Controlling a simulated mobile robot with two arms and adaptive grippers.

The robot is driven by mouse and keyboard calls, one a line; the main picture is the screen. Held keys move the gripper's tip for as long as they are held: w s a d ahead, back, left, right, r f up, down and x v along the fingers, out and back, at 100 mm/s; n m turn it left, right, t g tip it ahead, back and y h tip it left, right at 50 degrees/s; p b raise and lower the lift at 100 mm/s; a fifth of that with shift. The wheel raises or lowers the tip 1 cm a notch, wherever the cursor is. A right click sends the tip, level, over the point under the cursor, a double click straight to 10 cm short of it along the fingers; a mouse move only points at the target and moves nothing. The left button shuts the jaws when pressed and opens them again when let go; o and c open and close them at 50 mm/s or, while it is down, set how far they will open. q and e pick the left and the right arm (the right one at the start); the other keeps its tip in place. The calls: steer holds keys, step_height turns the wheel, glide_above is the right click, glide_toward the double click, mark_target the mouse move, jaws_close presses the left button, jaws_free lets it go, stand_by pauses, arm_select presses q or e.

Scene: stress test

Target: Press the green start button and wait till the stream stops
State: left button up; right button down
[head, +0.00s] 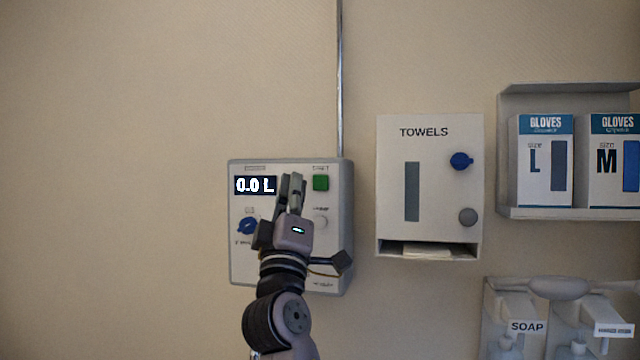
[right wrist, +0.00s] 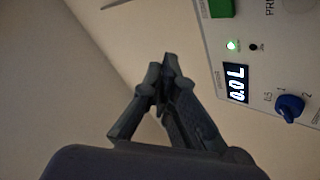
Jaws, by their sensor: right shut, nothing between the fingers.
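The grey-white dispenser panel (head: 238,268) is on the wall at the middle of the head view. Its square green start button (head: 320,183) is at the upper right of the panel. It also shows at the top edge of the right wrist view (right wrist: 222,8), partly cut off. The display (head: 255,185) reads 0.0 L, also in the right wrist view (right wrist: 236,83). My right gripper (head: 292,180) is shut and empty, in front of the panel, its fingertips left of the button and apart from it in the picture. My left gripper is not in view.
A blue dial (head: 247,226) is on the panel's left. A small green lamp (right wrist: 232,45) is lit. A towel dispenser (head: 390,180) hangs to the right, then a glove shelf (head: 560,213) and soap dispensers (head: 500,300). The wall at left is bare.

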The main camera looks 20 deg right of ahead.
mark_target(320, 182)
steer(key=shift+w+d+b, duration=0.45)
steer(key=shift+w+d, duration=0.4)
steer(key=shift+w, duration=0.4)
steer(key=shift+w+d+b, duration=0.4)
steer(key=shift+w+d, duration=0.4)
steer(key=shift+w, duration=0.4)
steer(key=shift+w+d+b, duration=0.45)
steer(key=shift+w+d, duration=0.4)
steer(key=shift+w, duration=0.4)
steer(key=shift+f, duration=0.1)
steer(key=shift+w+d+b, duration=0.15)
steer(key=shift+w+b, duration=0.1)
steer(key=shift+b, duration=0.15)
steer(key=shift+w+d, duration=0.1)
